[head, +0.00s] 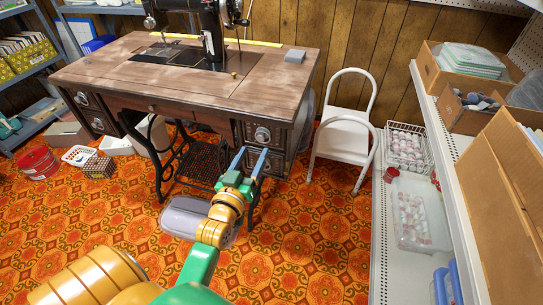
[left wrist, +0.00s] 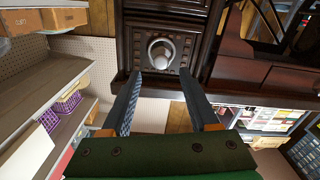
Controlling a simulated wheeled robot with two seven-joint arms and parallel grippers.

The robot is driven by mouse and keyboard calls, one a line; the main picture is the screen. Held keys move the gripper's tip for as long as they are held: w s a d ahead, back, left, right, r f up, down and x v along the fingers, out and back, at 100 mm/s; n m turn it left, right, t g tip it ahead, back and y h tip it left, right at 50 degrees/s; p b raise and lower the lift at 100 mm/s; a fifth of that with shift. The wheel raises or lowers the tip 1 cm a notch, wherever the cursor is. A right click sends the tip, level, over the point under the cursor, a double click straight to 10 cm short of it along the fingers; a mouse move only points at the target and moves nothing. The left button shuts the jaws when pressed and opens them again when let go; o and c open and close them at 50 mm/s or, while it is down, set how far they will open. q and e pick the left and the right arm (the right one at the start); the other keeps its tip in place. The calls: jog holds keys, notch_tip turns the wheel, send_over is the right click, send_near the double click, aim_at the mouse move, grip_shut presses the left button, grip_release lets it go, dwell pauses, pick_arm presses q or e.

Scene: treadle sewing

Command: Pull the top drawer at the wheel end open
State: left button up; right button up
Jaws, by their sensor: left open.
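The top drawer at the right end of the sewing table (head: 245,130) has a dark carved front and a round metal knob (head: 262,134). It looks shut, flush with the front. In the left wrist view, which appears upside down, the knob (left wrist: 161,52) sits on the drawer's square panel. My left gripper (head: 251,153) is open and empty, just in front of this drawer. Its two blue fingers (left wrist: 160,76) point at the drawer, with the knob ahead between the tips; I cannot tell whether they touch anything. My right gripper is not in view.
A lower drawer (head: 273,161) is beneath. A white chair (head: 342,140) stands right of the table, and long shelves (head: 400,240) with boxes line the right side. Patterned floor in front is partly clear.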

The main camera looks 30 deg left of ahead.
aim_at(260, 140)
pick_arm(q)
jog(key=x, duration=0.4)
jog(key=shift+w+a+b, duration=0.15)
jog(key=shift+w+b, duration=0.2)
jog(key=shift+f, duration=0.1)
grip_shut()
dwell(0.9)
